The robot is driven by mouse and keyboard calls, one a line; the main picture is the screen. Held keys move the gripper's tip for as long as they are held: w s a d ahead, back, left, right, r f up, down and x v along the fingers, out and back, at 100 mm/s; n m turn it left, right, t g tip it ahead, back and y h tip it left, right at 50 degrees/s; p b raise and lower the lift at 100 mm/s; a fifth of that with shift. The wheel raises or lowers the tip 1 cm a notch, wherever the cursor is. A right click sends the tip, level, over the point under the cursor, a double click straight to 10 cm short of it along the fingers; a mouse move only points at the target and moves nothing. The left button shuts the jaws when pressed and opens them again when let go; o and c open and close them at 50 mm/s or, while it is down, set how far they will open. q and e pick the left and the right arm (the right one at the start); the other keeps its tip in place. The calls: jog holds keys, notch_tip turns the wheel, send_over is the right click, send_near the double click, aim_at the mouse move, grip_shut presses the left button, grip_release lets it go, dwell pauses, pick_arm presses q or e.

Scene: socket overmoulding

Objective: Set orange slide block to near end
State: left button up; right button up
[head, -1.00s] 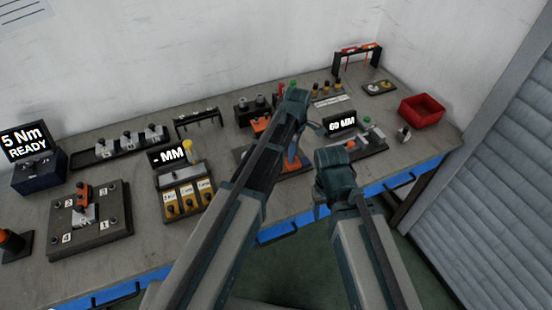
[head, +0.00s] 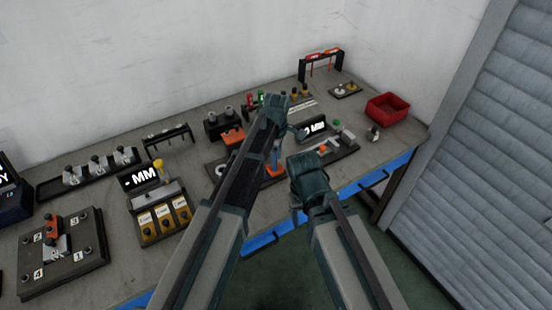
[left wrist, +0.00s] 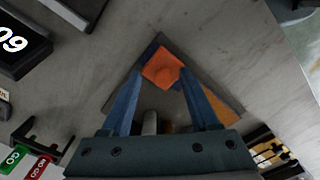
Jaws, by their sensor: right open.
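In the head view my left gripper (head: 274,155) points down at the plate, and my arm hides most of the plate and block. My right gripper (head: 304,190) is open, lower and to the right, in front of the bench edge, with nothing seen in it.
Other fixtures fill the bench: a gauge box (head: 160,208), a numbered plate (head: 60,270), a red bin (head: 387,106) and a black rack (head: 322,65).

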pick_arm(q)
jog(key=shift+r, duration=0.15)
notch_tip(320, 180, up, 14)
jog(key=p, duration=1.3)
jog(key=shift+f+p, duration=0.25)
jog(key=shift+p, duration=0.15)
jog(key=s+a+m, duration=1.4)
jog(key=s+m, duration=0.1)
jog(key=s, duration=0.2)
jog(key=s+d+f+m+b, duration=0.2)
jog(key=s+d, duration=0.1)
jog(key=d, duration=0.2)
jog(key=s+d+f+m+y+b, duration=0.1)
jog(key=s+d+f+m+b, duration=0.1)
jog(key=d, duration=0.4)
jog(key=shift+s+d+m, duration=0.15)
jog(key=shift+s+m, duration=0.15)
jog(key=shift+s, duration=0.15)
